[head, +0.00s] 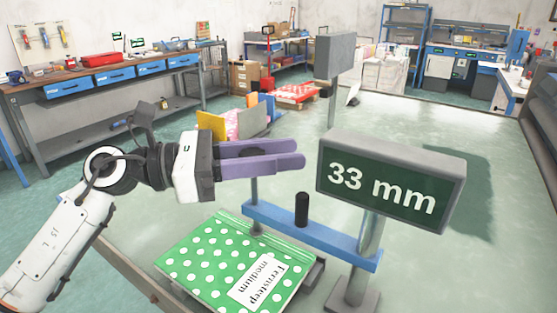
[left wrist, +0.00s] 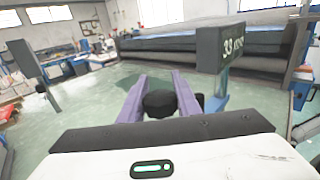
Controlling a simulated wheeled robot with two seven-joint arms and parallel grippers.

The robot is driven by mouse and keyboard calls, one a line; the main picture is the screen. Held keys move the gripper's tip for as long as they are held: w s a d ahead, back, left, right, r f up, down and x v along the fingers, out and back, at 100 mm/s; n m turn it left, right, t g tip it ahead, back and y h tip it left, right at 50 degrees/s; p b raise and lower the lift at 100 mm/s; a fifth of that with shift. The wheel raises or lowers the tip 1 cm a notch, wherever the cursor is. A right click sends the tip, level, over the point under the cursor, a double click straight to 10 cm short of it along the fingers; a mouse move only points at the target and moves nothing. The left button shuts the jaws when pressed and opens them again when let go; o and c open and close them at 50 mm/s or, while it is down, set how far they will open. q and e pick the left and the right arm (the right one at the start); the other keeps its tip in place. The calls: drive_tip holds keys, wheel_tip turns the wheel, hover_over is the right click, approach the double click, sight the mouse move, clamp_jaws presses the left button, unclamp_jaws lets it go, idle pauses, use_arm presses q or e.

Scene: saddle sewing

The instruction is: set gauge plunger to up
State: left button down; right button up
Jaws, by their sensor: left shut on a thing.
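The gauge has a blue crossbar (head: 318,238), a stand and a display (head: 390,190) reading "33 mm". Its thin plunger rod (head: 254,192) stands upright at the bar's left end. My left gripper (head: 300,154) is above that end, its purple fingers around the rod's top. In the left wrist view the black plunger knob (left wrist: 160,104) sits between the fingers, which are shut on it. My right gripper is not in view.
A short black post (head: 302,209) stands on the bar. Behind the gripper are upright coloured panels (head: 212,126). A grey panel on a pole (head: 335,56) stands behind the display. The pale table surface right of the gauge is largely clear.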

use_arm(q)
drive_tip(key=shift+r, duration=0.8)
drive_tip(key=c, duration=1.3)
unclamp_jaws()
drive_tip(key=s+a+b, duration=0.1)
drive_tip(key=a+b, duration=0.2)
drive_tip(key=a, duration=0.7)
drive_tip(key=shift+s+a, duration=0.15)
drive_tip(key=shift+s, duration=0.2)
